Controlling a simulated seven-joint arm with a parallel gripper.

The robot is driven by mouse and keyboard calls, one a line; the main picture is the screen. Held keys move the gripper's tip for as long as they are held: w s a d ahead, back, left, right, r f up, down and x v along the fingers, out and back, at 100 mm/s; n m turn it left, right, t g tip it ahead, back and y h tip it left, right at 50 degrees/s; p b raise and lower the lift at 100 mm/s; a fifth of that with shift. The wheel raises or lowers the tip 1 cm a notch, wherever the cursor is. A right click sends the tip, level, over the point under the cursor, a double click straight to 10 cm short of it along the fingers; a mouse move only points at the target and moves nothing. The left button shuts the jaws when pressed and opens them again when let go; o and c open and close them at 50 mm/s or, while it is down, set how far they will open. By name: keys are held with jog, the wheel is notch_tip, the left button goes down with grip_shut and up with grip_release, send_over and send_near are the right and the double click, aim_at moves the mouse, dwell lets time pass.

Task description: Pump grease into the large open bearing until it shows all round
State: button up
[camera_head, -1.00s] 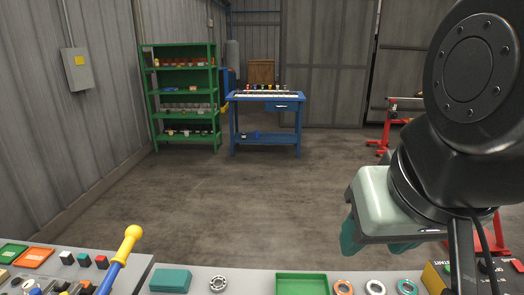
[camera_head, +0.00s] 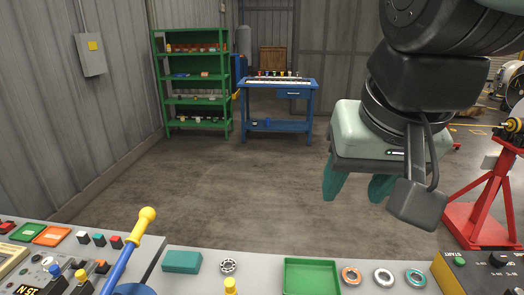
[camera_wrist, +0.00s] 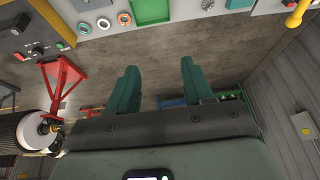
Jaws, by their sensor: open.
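My gripper (camera_head: 358,188) hangs open and empty above the floor, beyond the bench. Its two teal fingers also show in the wrist view (camera_wrist: 158,75), apart with only floor between them. An open bearing (camera_head: 228,266) with its balls showing lies flat on the grey bench, between a teal block and a green tray. No grease shows on it; it is small in the picture. A lever (camera_head: 123,250) with a blue handle and yellow knob rises left of it. A small yellow knob (camera_head: 231,286) shows at the bottom edge, its body cut off.
Right of the green tray (camera_head: 288,278) lie an orange ring (camera_head: 351,276), a pale ring (camera_head: 383,277) and a teal ring (camera_head: 416,278). A control box (camera_head: 480,272) stands at the right, a button panel at the left. A red stand (camera_head: 480,205) is beyond. The floor between is clear.

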jog(key=w+a+g, duration=0.2)
jog(key=w+a, duration=0.7)
jog(key=a, duration=0.2)
jog(key=g, duration=0.3)
send_over(137, 227)
notch_tip(137, 227, down, 11)
jog(key=shift+h, duration=0.3)
notch_tip(137, 227, down, 10)
jog(key=shift+f, duration=0.25)
